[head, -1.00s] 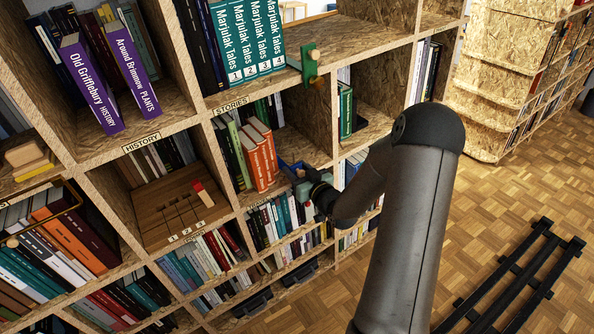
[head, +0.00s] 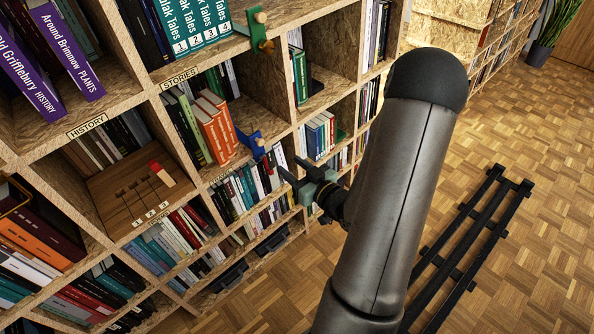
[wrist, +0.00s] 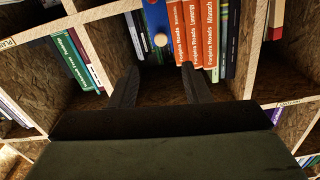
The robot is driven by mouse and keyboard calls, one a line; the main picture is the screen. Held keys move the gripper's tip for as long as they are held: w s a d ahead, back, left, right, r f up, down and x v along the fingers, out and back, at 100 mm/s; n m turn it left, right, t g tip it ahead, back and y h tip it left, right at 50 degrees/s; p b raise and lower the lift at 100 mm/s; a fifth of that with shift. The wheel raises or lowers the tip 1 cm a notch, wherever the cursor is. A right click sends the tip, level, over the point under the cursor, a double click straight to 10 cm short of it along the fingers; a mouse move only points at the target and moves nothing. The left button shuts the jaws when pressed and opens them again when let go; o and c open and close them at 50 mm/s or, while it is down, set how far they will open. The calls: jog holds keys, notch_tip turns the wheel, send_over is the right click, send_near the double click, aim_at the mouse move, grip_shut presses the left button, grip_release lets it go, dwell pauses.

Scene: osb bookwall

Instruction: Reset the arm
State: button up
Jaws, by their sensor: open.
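My gripper (head: 291,170) is in front of the bookwall, to the right of and below the blue bookend. In the wrist view its two dark fingers (wrist: 160,84) are spread apart with nothing between them. The blue bookend (head: 251,144) with a round knob stands against the orange books (head: 215,127) in the STORIES compartment. The bookend also shows in the wrist view (wrist: 157,30), ahead of the fingers and apart from them. My arm hides part of the shelves at the right.
A green bookend (head: 258,32) stands on the shelf above. A wooden block with slots and a red-tipped piece (head: 161,173) sits in the HISTORY compartment. Purple books (head: 68,50) lean out at upper left. A black rail frame (head: 468,245) lies on the open parquet floor.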

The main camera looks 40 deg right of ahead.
jog(key=shift+s, duration=0.65)
jog(key=shift+w, duration=0.1)
